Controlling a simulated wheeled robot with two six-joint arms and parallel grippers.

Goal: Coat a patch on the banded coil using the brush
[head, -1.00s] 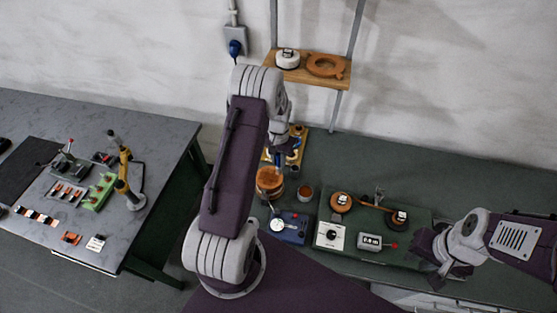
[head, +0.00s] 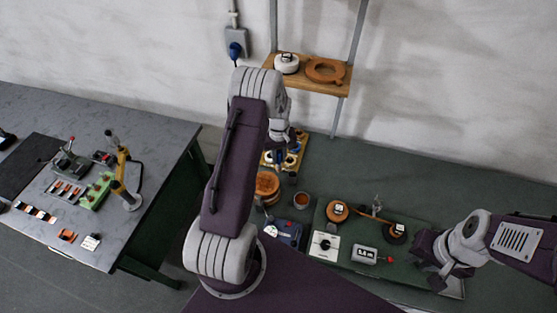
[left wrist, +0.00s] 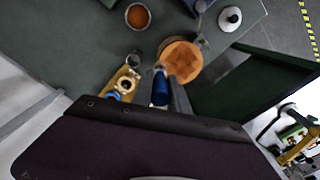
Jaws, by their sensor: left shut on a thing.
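The banded coil (head: 267,184), a round copper-brown drum, stands on the green bench, partly behind my left arm. It also shows in the left wrist view (left wrist: 183,58), just beyond my jaws. My left gripper (left wrist: 164,82) is shut on a blue-handled thing (left wrist: 160,90), which looks like the brush; its tip is not clear. In the head view, my left gripper (head: 278,152) is above and behind the coil, close to the wooden rack (head: 300,146). My right gripper (head: 440,271) is low at the right; its jaws are unclear.
A small cup (head: 301,200) with orange-brown contents stands right of the coil. A blue device (head: 283,232) stands in front. A green board (head: 415,224) with spools and a meter lies to the right. A shelf (head: 310,76) is on the wall. The bench behind the cup is clear.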

